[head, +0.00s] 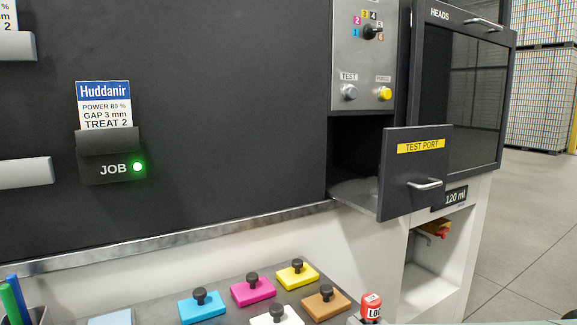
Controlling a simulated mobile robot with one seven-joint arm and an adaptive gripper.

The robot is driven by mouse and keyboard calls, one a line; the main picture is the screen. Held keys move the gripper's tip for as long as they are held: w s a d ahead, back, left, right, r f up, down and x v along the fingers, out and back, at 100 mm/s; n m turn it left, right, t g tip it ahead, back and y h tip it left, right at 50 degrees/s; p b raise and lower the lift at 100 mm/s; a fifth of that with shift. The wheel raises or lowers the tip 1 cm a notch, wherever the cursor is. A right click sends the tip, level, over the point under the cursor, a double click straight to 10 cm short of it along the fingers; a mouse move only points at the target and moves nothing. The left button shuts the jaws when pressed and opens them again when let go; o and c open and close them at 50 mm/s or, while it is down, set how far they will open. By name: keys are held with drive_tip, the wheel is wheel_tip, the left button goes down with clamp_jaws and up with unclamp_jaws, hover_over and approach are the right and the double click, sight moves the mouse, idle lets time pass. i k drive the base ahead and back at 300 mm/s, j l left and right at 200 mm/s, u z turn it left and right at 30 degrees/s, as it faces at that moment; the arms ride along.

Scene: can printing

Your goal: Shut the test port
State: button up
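The test port (412,172) is a dark drawer-like door with a yellow "TEST PORT" label and a silver bar handle (425,184) on its front. It stands open, pulled out from a dark recess (355,150) in the machine's front. A pale flat surface (357,193) shows at the bottom of the opening. My gripper is not in the head view.
A control panel (362,60) with a numbered knob, TEST button and yellow button is above the port. The HEADS cabinet (465,85) stands right of it. Several coloured blocks with black knobs, such as the magenta one (252,293), sit on a ledge below.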

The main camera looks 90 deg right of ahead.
sight(413, 168)
drive_tip(key=k+j+z, duration=0.1)
drive_tip(key=k+z, duration=0.15)
drive_tip(key=z, duration=0.15)
drive_tip(key=k+z, duration=0.25)
drive_tip(key=z, duration=2.25)
